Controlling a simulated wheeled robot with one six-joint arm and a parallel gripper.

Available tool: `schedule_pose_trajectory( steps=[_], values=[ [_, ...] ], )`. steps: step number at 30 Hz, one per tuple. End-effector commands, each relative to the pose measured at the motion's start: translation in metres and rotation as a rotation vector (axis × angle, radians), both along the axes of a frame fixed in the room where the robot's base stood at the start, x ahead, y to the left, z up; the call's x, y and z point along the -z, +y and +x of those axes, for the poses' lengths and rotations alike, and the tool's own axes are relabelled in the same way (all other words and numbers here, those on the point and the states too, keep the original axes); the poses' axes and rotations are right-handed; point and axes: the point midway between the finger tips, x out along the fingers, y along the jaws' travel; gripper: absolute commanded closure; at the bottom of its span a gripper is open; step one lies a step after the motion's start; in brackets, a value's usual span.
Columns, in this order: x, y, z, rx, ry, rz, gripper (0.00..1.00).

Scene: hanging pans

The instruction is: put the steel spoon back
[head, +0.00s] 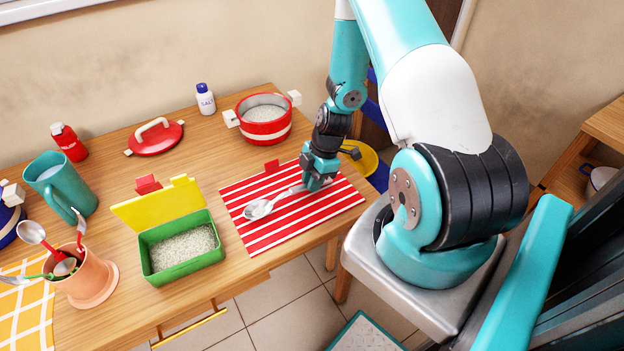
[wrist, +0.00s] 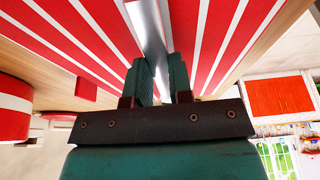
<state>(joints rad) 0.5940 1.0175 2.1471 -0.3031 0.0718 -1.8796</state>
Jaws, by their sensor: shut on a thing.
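The steel spoon (head: 258,208) lies low over the red-and-white striped cloth (head: 250,236), its bowl toward the left and its handle running right to my gripper (head: 317,184). In the wrist view the spoon's handle (wrist: 148,25) runs between the two fingers of my gripper (wrist: 163,75). My gripper is shut on the handle. I cannot tell whether the spoon touches the cloth.
Between cloth and pot stands a green box (head: 182,262) of grains with its yellow lid (head: 160,205) raised. A teal jug (head: 62,185), red bottle (head: 69,142), red lid (head: 155,137), salt bottle (head: 205,99) and red pot (head: 264,128) stand farther back. A yellow checked cloth (head: 25,318) lies at left.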

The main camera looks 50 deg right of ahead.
Motion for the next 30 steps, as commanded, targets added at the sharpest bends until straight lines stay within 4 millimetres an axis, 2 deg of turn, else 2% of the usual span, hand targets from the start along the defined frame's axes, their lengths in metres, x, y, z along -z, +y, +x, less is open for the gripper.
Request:
schedule_pose_trajectory(
  steps=[4, 5, 7, 8, 15, 20, 30],
  values=[
    [0.004, 0.0, 0.0, 0.0, 0.0, 0.0, 1.0],
    [0.002, 0.0, 0.0, 0.0, 0.0, 0.0, 0.73],
    [0.002, 0.0, 0.0, 0.0, 0.0, 0.0, 0.57],
    [0.002, 0.0, 0.0, 0.0, 0.0, 0.0, 0.54],
    [0.001, 0.0, 0.0, 0.0, 0.0, 0.0, 0.54],
    [-0.009, -0.003, 0.0, 0.002, -0.002, -0.002, 0.54],
    [-0.076, -0.025, -0.006, 0.002, -0.005, -0.003, 0.54]
  ],
)
